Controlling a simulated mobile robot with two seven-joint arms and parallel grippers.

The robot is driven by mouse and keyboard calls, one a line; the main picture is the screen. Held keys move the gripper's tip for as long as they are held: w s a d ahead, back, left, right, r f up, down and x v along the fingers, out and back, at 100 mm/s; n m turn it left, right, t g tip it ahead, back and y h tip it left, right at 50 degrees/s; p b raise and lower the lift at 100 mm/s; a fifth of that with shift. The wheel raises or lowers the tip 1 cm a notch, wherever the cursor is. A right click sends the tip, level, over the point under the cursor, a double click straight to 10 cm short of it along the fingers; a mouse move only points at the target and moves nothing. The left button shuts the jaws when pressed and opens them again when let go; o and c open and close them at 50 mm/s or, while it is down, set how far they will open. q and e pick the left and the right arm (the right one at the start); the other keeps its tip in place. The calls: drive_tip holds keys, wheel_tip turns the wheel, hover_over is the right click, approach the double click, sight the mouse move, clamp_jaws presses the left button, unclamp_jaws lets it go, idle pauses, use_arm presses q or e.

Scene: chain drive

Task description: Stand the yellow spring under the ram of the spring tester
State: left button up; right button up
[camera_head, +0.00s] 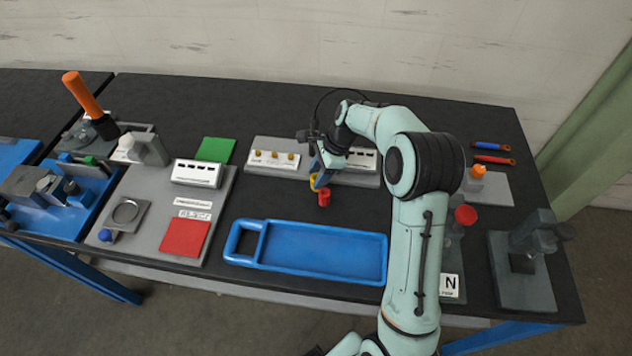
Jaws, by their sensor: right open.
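A small yellow spring (313,184) stands on the dark bench near the middle, partly hidden by my right gripper. My right gripper (319,181) is open, pointing down, with its fingertips at the yellow spring. I cannot tell whether they touch it. The spring tester, with a red knob (465,215) on top and a plate marked N (449,286), stands right of my right arm. The arm hides part of it, and I cannot make out its ram. My left gripper is not in view.
A small red part (324,198) stands close by the gripper's fingertips. A blue tray (318,272) lies in front, and a grey board with knobs (258,159) lies behind. A grey press-like device (522,292) stands at the far right.

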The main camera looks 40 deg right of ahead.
clamp_jaws()
drive_tip(key=shift+r, duration=0.15)
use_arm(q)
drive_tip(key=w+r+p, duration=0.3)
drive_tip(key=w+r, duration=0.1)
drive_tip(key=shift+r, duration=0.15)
use_arm(e)
wheel_tip(320, 180, up, 20)
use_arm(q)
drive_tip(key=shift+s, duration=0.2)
use_arm(e)
drive_tip(key=shift+s, duration=0.1)
